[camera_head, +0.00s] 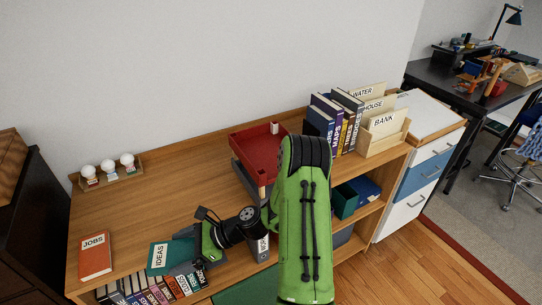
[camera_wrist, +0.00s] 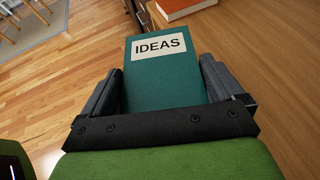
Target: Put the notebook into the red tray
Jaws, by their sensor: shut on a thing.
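The teal notebook labelled IDEAS (camera_head: 160,257) is at the front edge of the wooden desk top in the head view. It fills the middle of the wrist view (camera_wrist: 165,80). My gripper (camera_head: 192,236) is shut on it, with one finger along each side in the wrist view (camera_wrist: 162,85). I cannot tell whether the notebook still touches the desk. The red tray (camera_head: 250,137) lies at the back of the desk, right of and behind my gripper. My arm hides its front right part. A small white thing (camera_head: 275,128) shows at its far side.
An orange JOBS book (camera_head: 95,256) lies at the desk's left; three white balls on a stand (camera_head: 106,170) are behind it. Upright books (camera_head: 335,122) and a wooden file box (camera_head: 383,137) stand right of the tray. The desk's middle (camera_head: 170,190) is clear.

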